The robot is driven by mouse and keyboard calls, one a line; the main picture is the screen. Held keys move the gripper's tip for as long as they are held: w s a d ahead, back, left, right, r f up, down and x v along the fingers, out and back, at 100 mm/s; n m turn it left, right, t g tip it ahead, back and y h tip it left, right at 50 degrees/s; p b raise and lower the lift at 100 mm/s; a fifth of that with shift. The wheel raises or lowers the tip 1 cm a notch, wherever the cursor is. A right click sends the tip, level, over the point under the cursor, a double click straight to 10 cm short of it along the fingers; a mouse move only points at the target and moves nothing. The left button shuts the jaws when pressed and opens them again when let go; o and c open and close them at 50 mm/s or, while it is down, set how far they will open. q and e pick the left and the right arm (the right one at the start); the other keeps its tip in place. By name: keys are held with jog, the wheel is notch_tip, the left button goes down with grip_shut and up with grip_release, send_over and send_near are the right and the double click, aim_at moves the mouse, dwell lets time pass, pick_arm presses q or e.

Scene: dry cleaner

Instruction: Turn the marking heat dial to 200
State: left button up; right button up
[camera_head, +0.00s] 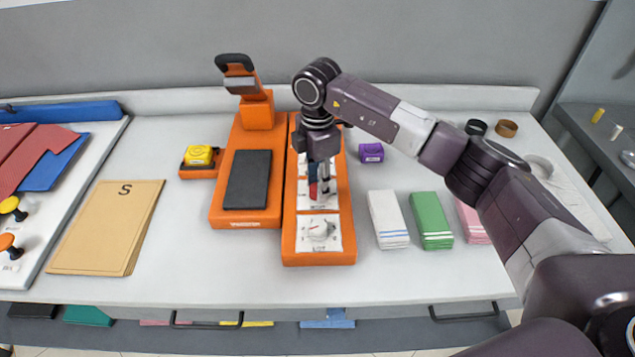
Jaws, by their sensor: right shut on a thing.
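The orange marking machine (217,213) stands in the middle of the counter. Its right-hand control panel (290,240) carries white dial plates in a row. A white dial (318,230) with a small red mark sits on the front plate, clear of my gripper. My right gripper (322,190) points down over the plate behind it and is shut on a dial there, mostly hidden by the fingers. A bit of red shows beside the fingers. The dial markings are too small to read, so I cannot tell the setting. My left gripper is out of view.
A yellow item (199,155) sits on a small orange tray at the machine's left. A purple block (371,152) stands at the right. Folded white (388,217), green (431,219) and pink stacks lie to the right. A tan "S" folder (105,225) lies left. The front counter strip is clear.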

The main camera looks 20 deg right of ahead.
jog(key=shift+w+r+m, duration=0.1)
jog(key=shift+m, duration=0.8)
jog(key=o, duration=1.1)
jog(key=shift+o, duration=0.2)
notch_tip(320, 180, up, 12)
